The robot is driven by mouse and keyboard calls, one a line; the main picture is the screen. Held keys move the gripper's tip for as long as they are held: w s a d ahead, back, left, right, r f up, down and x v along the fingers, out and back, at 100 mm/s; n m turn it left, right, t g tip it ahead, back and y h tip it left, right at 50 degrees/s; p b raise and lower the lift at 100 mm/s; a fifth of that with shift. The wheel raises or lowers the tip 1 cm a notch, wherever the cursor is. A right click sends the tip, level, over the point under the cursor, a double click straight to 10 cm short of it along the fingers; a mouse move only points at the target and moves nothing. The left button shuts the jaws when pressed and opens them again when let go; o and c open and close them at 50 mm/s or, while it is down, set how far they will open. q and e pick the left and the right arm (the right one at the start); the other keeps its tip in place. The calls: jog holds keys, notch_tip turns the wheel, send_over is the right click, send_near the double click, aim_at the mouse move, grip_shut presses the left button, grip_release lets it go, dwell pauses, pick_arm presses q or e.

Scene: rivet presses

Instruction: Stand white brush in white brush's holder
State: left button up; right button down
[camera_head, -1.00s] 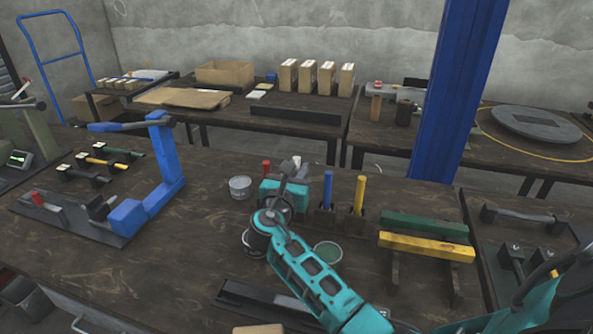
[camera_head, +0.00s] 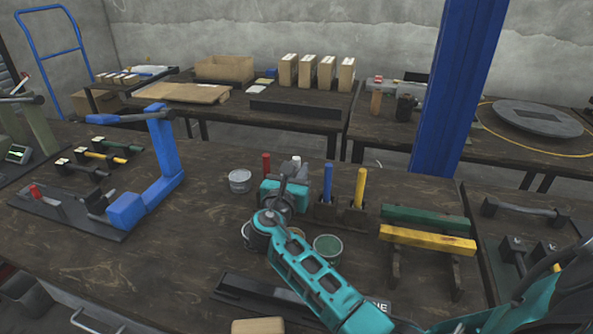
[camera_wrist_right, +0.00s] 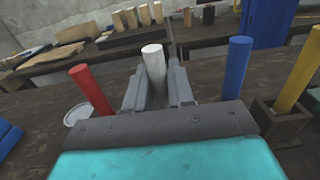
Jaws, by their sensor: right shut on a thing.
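The white brush (camera_wrist_right: 153,62) shows as a white upright handle between the two fingers of my right gripper (camera_wrist_right: 156,84) in the right wrist view. The gripper is shut on it. In the head view only the tip of the white brush (camera_head: 297,160) shows above my teal wrist. The lower part of the brush is hidden, and I cannot make out its holder behind my gripper. I cannot tell whether the brush is in the holder or above it. My left gripper is not in view.
A red handle (camera_wrist_right: 90,88) stands left of the gripper. A blue handle (camera_head: 328,182) and a yellow handle (camera_head: 360,187) stand to the right. A grey can (camera_head: 239,181) and a green-filled can (camera_head: 327,247) are nearby. A blue press (camera_head: 160,150) stands left.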

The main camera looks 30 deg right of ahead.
jog(key=shift+f, duration=0.2)
jog(key=c, duration=0.9)
grip_release()
jog(key=p+v, duration=0.5)
jog(key=v, duration=0.7)
jog(key=shift+a+r, duration=0.1)
jog(key=shift+s+a, duration=0.25)
jog(key=shift+a, duration=0.05)
